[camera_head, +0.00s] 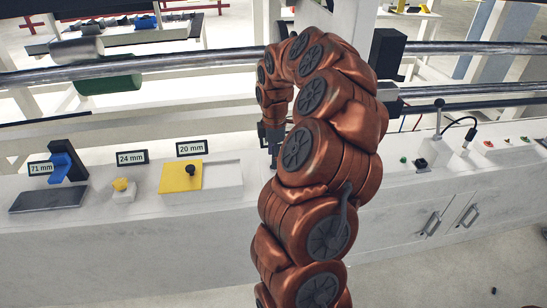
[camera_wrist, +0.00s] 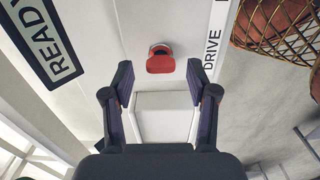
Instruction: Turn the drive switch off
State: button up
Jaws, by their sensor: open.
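A red switch (camera_wrist: 160,62), seen small in the wrist view, stands on a pale panel beside a sign reading DRIVE (camera_wrist: 213,45). My gripper (camera_wrist: 160,70) is open, with one finger on each side of the line to the red switch. Nothing is held between the fingers, and whether they touch the switch cannot be told. In the head view my gripper (camera_head: 270,145) points down at the bench behind my copper arm, which hides the switch there. The switch's on or off position is not clear.
A sign reading READY (camera_wrist: 40,40) is at the left of the wrist view. The white bench (camera_head: 120,240) carries a yellow block (camera_head: 176,180), a blue piece (camera_head: 66,163) and a dark plate (camera_head: 46,197). A black knob (camera_head: 421,163) and upright lever (camera_head: 438,120) stand right of my arm.

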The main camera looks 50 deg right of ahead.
jog(key=shift+f, duration=0.4)
grip_shut()
